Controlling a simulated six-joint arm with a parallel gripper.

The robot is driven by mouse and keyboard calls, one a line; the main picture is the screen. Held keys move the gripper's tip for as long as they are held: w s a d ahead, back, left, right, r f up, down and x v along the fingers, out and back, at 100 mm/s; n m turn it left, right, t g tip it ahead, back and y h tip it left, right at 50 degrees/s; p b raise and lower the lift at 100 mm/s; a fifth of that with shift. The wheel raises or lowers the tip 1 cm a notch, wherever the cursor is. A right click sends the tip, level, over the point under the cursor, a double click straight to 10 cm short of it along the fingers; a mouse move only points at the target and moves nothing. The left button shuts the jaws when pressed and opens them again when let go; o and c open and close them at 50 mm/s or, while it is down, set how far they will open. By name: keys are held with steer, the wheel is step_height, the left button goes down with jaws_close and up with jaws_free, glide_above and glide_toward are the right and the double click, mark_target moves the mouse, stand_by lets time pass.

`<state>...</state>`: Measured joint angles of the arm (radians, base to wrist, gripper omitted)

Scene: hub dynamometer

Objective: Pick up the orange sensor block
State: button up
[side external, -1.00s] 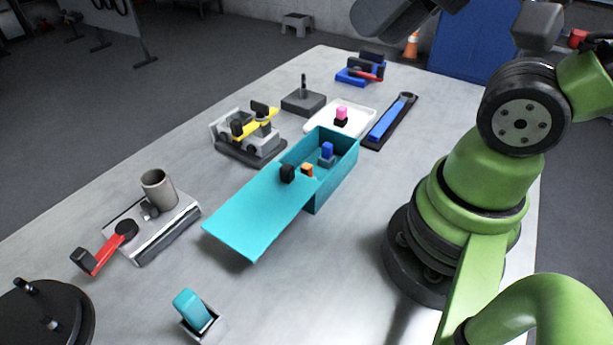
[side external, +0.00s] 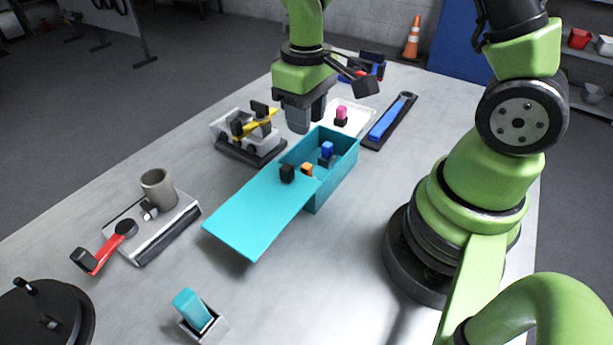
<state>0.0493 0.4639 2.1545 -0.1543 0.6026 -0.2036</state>
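The orange sensor block (side external: 307,169) is small and sits inside the teal box (side external: 338,178), near the edge of its slid-back teal lid (side external: 258,213). Only its top part shows; the lid and box wall hide the rest. A black knob (side external: 287,173) stands on the lid just left of it. A blue block (side external: 327,149) is in the box behind it. My gripper (side external: 299,128) points down above and behind the box's far left side, apart from the orange block. Its fingers overlap in this view, so their opening cannot be made out.
A white tray (side external: 362,122) with a pink-topped block (side external: 341,114) lies behind the box. A grey fixture with a yellow bar (side external: 262,125) stands to the left. A blue-handled tool (side external: 390,119) lies right.

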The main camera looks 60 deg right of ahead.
mark_target(306, 166)
step_height(306, 166, down, 10)
steer(key=shift+d+r, duration=0.1)
stand_by(0.4)
jaws_close()
